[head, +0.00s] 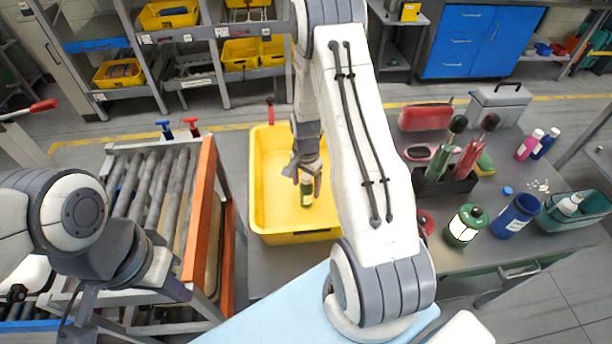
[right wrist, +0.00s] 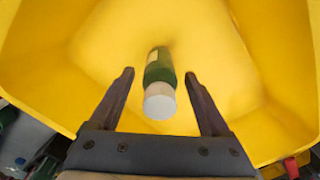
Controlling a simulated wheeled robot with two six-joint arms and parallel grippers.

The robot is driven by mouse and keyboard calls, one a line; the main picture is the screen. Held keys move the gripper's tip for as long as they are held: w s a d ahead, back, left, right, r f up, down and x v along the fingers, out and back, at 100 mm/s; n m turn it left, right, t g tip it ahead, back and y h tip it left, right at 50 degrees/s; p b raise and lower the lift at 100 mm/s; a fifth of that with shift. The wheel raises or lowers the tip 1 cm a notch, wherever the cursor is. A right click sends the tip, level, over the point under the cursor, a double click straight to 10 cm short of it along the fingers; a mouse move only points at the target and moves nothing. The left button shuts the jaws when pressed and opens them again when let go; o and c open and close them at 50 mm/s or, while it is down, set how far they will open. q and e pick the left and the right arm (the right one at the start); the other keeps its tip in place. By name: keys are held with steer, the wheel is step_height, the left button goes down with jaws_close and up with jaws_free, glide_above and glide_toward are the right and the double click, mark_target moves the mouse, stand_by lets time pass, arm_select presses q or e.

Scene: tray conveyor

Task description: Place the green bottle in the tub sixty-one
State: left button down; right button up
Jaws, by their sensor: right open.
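The yellow tub (head: 262,190) stands in the middle of the head view, and its walls fill the right wrist view (right wrist: 60,60). I cannot read a number on it. The green bottle (head: 307,190) with a pale cap is inside the tub; in the right wrist view the bottle (right wrist: 158,68) shows its cap towards the camera. My right gripper (head: 306,178) is over the tub, open, with the bottle between and slightly beyond its fingertips (right wrist: 160,75), gaps on both sides. My left arm is at the left; its gripper's fingers cannot be made out.
A roller conveyor (head: 150,180) with an orange side rail (head: 200,205) stands left of the tub. On the right bench are a green canister (head: 466,225), a blue mug (head: 515,215), a dark holder with bottles (head: 440,183) and a grey toolbox (head: 499,105). Shelves with yellow bins stand behind.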

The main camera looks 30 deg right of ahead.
steer(key=shift+r, duration=0.45)
step_height(320, 180, up, 10)
steer(key=b, duration=0.3)
steer(key=shift+r, duration=0.1)
steer(key=shift+a+r, duration=0.1)
steer(key=shift+r, duration=0.4)
steer(key=s+a+r+n, duration=0.3)
steer(key=a+n, duration=0.1)
steer(key=a, duration=0.4)
steer(key=s+a+r+n, duration=0.25)
steer(key=a+n, duration=0.25)
steer(key=a, duration=0.3)
steer(key=s+a+n+b, duration=0.2)
steer(key=s+a+n, duration=0.3)
steer(key=s, duration=0.3)
steer(key=s+a+n+y+b, duration=0.1)
steer(key=s+a+n, duration=0.4)
steer(key=s+n, duration=0.2)
steer(key=shift+s+b, duration=0.4)
steer(key=shift+s, duration=0.45)
steer(key=shift+r, duration=0.1)
